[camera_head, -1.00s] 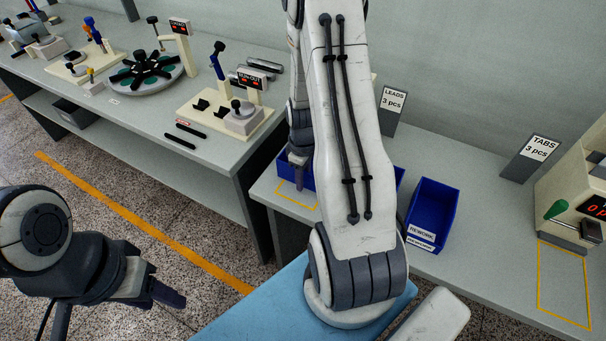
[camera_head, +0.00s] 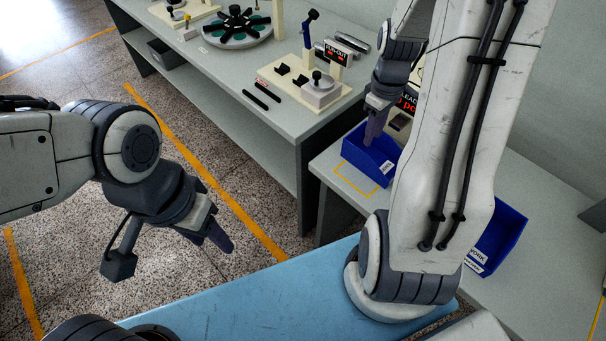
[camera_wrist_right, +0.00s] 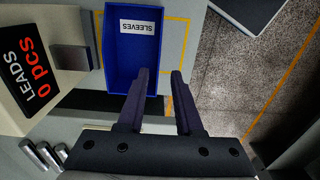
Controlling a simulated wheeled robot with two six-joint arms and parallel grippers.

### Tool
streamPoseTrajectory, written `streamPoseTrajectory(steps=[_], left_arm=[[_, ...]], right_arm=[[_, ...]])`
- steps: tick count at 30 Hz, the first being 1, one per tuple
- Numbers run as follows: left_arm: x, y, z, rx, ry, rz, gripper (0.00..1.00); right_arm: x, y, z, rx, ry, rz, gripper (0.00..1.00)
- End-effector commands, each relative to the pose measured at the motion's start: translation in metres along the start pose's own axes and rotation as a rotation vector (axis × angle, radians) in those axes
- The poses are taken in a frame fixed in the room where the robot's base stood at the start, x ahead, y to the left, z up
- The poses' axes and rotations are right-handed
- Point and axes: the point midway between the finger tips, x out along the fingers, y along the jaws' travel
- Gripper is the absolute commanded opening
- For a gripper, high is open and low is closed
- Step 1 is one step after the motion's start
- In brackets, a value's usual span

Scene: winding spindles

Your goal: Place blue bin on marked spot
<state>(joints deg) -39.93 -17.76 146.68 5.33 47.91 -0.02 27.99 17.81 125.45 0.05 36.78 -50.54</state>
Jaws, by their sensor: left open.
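A blue bin labelled SLEEVES stands on the grey bench; it shows in the head view (camera_head: 360,152) and the right wrist view (camera_wrist_right: 122,55). An orange outlined spot (camera_head: 357,182) lies on the bench beside its near side. My right gripper (camera_head: 373,140) is at this bin. In the right wrist view my right gripper (camera_wrist_right: 161,72) is open, one finger over the bin's inside and the other beyond its side wall; I cannot tell how deep they reach. My left gripper (camera_head: 213,232) is open and empty above the floor, away from the bench.
A second blue bin labelled REWORK (camera_head: 497,238) stands further right, partly behind my right arm. A LEADS display unit (camera_wrist_right: 30,65) stands beside the SLEEVES bin. Another bench (camera_head: 290,125) with fixtures is at the back left. A gap separates the benches.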

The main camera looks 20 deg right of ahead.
Motion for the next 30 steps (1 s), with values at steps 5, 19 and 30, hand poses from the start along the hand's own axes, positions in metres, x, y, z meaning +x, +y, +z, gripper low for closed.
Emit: streamPoseTrajectory(steps=[5, 19, 30], left_arm=[[0.0, 0.0, 0.0, 0.0, 0.0, 0.0, 0.5], [0.0, 0.0, 0.0, 0.0, 0.0, 0.0, 0.5], [0.0, 0.0, 0.0, 0.0, 0.0, 0.0, 0.5]], right_arm=[[-0.018, -0.051, -0.029, -0.047, 0.015, 0.003, 0.34], [-0.076, -0.303, 0.002, -0.222, 0.052, -0.059, 0.34], [-0.079, -0.334, 0.034, -0.243, 0.043, -0.078, 0.34]])
